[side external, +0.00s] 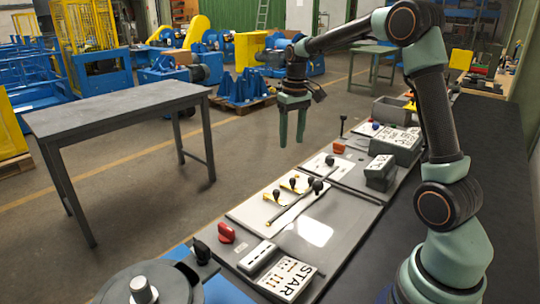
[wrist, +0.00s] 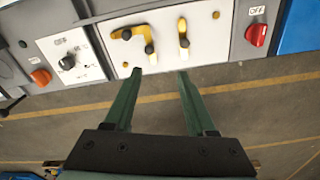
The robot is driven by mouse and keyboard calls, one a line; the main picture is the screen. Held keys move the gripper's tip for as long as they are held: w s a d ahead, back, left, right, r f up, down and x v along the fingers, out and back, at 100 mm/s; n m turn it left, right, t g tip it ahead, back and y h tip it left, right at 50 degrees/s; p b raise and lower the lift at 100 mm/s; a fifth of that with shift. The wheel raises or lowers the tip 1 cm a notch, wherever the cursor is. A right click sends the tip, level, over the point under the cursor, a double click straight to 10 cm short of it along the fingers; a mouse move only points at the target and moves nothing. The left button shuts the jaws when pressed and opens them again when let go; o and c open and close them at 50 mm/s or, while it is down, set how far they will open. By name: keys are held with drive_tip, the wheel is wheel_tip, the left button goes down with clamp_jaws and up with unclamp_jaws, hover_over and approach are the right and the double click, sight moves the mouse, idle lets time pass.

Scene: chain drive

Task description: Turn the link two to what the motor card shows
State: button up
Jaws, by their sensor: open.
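My gripper (side external: 291,139) is open and empty, in the air above and off the far side of the control bench. In the wrist view its fingers (wrist: 160,72) point towards the bench edge below the yellow links. Two yellow links with black knobs lie on a white plate: one bent (wrist: 138,49) and one straighter (wrist: 184,28). In the side view, yellow links (side external: 269,195) and (side external: 291,187) show on that plate with several black knobs. I cannot tell which is link two. Lettered cards (side external: 287,277) and (side external: 397,140) stand on the bench; I cannot tell which is the motor card.
A red knob (side external: 226,233) and an orange knob (side external: 339,146) sit on the bench beside the plate. A smaller white plate (wrist: 75,55) carries a black dial (wrist: 67,62). A grey table (side external: 120,110) stands apart on the floor. The air around my gripper is clear.

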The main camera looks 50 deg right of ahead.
drive_tip(key=s+a+r+n+t, duration=0.1)
drive_tip(key=s+a+r+t, duration=0.1)
drive_tip(key=s+a, duration=0.5)
drive_tip(key=s+a+r+n+t, duration=0.2)
drive_tip(key=s+a+t, duration=0.1)
drive_tip(key=s+a, duration=0.4)
drive_tip(key=shift+s+a+r, duration=0.25)
drive_tip(key=shift+a+r, duration=0.1)
drive_tip(key=shift+a, duration=0.95)
